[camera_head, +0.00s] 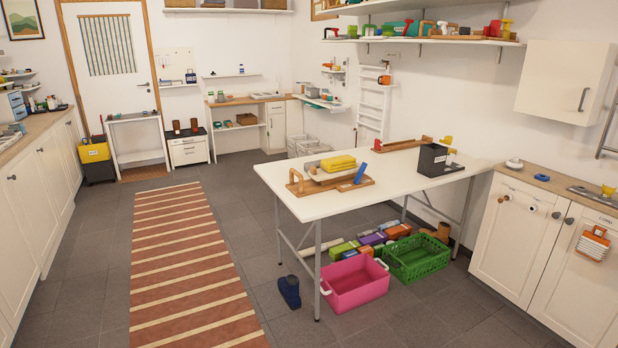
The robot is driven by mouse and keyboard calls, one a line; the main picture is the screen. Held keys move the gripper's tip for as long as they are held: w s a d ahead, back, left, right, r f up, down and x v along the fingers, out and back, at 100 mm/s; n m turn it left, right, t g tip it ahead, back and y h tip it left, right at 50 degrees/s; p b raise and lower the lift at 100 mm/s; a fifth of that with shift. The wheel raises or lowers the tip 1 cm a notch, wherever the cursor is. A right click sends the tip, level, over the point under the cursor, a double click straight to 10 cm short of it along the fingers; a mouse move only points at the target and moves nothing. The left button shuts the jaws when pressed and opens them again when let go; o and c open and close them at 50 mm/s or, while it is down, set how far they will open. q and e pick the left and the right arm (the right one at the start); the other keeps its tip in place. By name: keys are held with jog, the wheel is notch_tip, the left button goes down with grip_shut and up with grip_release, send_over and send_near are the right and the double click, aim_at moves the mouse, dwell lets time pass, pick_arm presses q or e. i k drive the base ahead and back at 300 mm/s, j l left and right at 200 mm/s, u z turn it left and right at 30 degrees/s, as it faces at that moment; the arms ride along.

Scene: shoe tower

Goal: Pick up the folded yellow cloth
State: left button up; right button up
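The folded yellow cloth (338,163) lies on top of a pale tray-like item (318,175) on a wooden board with a handle (300,187). These rest near the left end of the white table (310,208). The cloth looks like a small stack with rounded folds. A blue upright item (360,173) stands close to its right. Neither of my grippers is in view.
A black box (433,160) and a second wooden board (402,145) are farther along the table. A pink crate (355,284), a green crate (414,258) and a dark blue boot (289,291) are on the floor. The striped rug (185,262) lies clear to the left.

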aim_at(345, 161)
jog(key=i, duration=0.85)
jog(key=i+z, duration=0.1)
jog(key=i, duration=0.7)
